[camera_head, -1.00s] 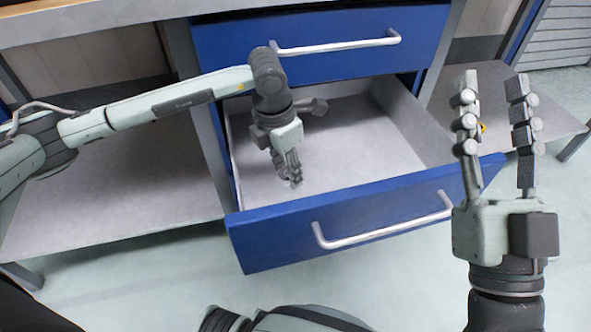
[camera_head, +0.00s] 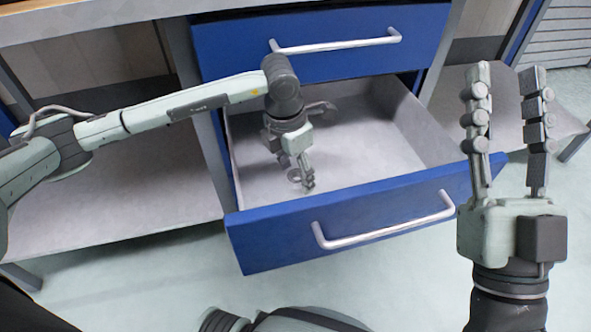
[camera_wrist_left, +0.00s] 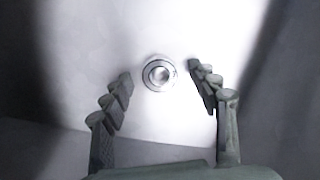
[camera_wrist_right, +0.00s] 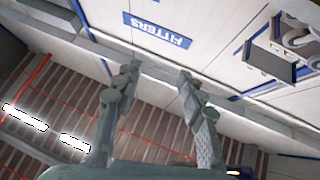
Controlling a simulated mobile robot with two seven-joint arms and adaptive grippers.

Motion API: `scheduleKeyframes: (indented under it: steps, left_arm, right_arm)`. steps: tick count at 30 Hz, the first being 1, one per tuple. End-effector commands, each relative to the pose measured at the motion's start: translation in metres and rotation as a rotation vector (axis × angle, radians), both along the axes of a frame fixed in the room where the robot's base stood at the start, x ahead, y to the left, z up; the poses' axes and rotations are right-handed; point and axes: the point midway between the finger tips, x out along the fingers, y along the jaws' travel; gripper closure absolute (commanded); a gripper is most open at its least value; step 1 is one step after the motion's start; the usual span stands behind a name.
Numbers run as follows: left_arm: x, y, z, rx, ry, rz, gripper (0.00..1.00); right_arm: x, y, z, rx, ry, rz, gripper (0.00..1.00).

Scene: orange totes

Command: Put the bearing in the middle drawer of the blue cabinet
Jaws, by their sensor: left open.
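The bearing (camera_wrist_left: 159,73) is a small metal ring lying on the pale drawer floor in the left wrist view. It sits between and just beyond my left fingertips, with no finger visibly touching it. My left gripper (camera_head: 303,183) is open and points down inside the open drawer; it also shows in the left wrist view (camera_wrist_left: 163,75). The open drawer (camera_head: 350,220) of the blue cabinet has a blue front with a bar handle and is pulled well out. My right gripper (camera_head: 507,75) is open and empty, fingers up, right of the drawer.
A shut blue drawer (camera_head: 325,50) sits above the open one. Grey shelves (camera_head: 120,190) flank the cabinet. The drawer's right part is bare. The right wrist view shows a wall with a blue sign (camera_wrist_right: 158,29).

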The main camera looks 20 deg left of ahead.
Motion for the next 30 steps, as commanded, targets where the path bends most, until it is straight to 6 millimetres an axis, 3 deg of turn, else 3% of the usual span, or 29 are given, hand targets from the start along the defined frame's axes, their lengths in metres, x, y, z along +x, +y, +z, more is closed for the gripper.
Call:
scheduleKeyframes:
  steps: [8, 21, 30]
  left_arm:
    - [0.000, 0.000, 0.008, 0.000, -0.001, 0.000, 0.40]
    - [-0.008, 0.007, 0.097, 0.000, -0.004, 0.000, 0.40]
    - [-0.012, 0.009, 0.122, 0.000, 0.000, 0.000, 0.40]
  right_arm:
    - [0.005, 0.003, -0.006, -0.015, 0.054, 0.003, 0.60]
    - [0.015, 0.012, -0.029, -0.073, 0.225, 0.019, 0.60]
    - [0.017, 0.015, -0.037, -0.090, 0.275, 0.023, 0.60]
